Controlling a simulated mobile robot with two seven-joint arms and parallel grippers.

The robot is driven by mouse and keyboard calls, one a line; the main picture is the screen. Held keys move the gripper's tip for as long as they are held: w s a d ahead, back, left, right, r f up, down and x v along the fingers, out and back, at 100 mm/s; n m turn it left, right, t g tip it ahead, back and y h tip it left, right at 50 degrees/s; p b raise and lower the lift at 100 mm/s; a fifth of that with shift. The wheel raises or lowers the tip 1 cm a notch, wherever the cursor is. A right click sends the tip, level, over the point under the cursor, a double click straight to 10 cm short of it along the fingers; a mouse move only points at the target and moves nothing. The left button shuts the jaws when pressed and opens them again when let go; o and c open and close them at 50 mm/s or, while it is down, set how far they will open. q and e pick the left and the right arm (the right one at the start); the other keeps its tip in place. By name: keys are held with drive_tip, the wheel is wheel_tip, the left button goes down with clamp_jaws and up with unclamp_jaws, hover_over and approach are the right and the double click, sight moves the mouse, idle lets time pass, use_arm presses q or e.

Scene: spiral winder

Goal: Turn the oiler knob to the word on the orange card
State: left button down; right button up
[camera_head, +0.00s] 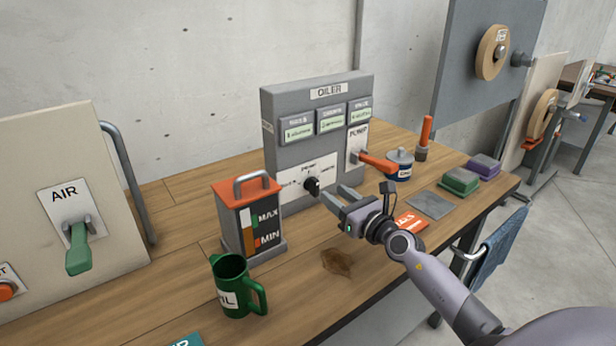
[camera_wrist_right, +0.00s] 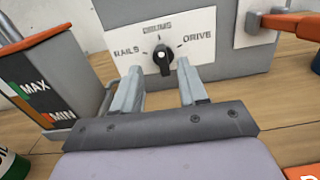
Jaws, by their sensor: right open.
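The grey oiler box (camera_head: 330,95) stands at the back of the bench. Its black knob (camera_head: 312,186) sits on a white plate, also in the right wrist view (camera_wrist_right: 164,62). The plate reads RAILS at left, DRIVE at right and a blurred word at top; the knob's pale mark is near the top. My right gripper (camera_head: 335,194) is open just in front of the knob, its fingers (camera_wrist_right: 159,86) either side and below it, apparently not touching. The orange card (camera_head: 410,219) lies right of my gripper, its word partly hidden and hard to read. My left gripper is out of view.
An oil level gauge (camera_head: 248,215) with an orange top stands left of the knob, a green jug (camera_head: 233,285) in front of it. The orange pump lever (camera_head: 378,162) juts out at right. A brown stain (camera_head: 336,262) marks the bench front.

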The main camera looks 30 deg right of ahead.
sight(318, 183)
drive_tip(key=shift+w+f+n, duration=0.1)
drive_tip(key=shift+w+n, duration=0.2)
drive_tip(key=shift+w, duration=0.65)
drive_tip(key=shift+w+a+b, duration=0.15)
drive_tip(key=shift+w+b, duration=0.3)
drive_tip(key=shift+w, duration=0.9)
drive_tip(key=shift+w+a+b, duration=0.1)
drive_tip(key=shift+w+b, duration=0.35)
drive_tip(key=shift+w, duration=0.9)
clamp_jaws()
